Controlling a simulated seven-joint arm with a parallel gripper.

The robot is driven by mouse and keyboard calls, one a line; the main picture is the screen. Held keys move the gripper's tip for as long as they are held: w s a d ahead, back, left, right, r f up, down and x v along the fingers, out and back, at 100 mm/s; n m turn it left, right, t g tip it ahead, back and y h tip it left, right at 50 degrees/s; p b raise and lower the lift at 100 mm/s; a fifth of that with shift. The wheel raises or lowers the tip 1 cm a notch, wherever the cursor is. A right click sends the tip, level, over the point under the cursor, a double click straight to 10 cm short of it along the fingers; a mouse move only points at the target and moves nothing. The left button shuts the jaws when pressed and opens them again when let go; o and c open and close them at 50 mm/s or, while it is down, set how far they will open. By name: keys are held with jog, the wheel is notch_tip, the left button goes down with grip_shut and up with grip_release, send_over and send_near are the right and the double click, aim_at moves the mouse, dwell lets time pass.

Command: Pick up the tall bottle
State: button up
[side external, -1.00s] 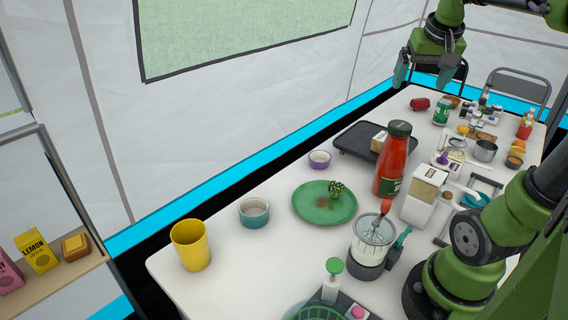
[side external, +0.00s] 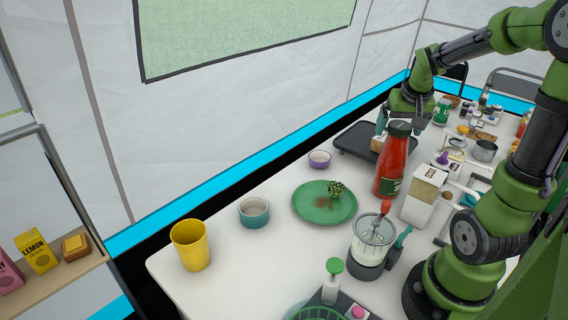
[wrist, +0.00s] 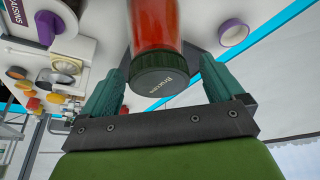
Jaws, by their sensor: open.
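The tall bottle (side external: 390,168) is red with a dark green cap and stands upright on the white table. In the wrist view the bottle (wrist: 155,25) appears upside down, its cap toward my gripper. My gripper (wrist: 160,78) is open, with one finger on each side of the cap and clear space beside it. In the side view my gripper (side external: 397,120) is just behind and around the bottle's top. The bottle partly hides the fingers there, and I cannot tell whether they touch it.
A cream carton (side external: 422,194) stands close right of the bottle. A dark tray (side external: 352,145) lies behind. A purple bowl (side external: 319,160) is to the left.

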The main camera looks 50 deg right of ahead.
jog(key=shift+x, duration=0.9)
jog(key=shift+c, duration=0.3)
grip_shut()
jog(key=shift+d+r, duration=0.1)
jog(key=shift+r, duration=0.1)
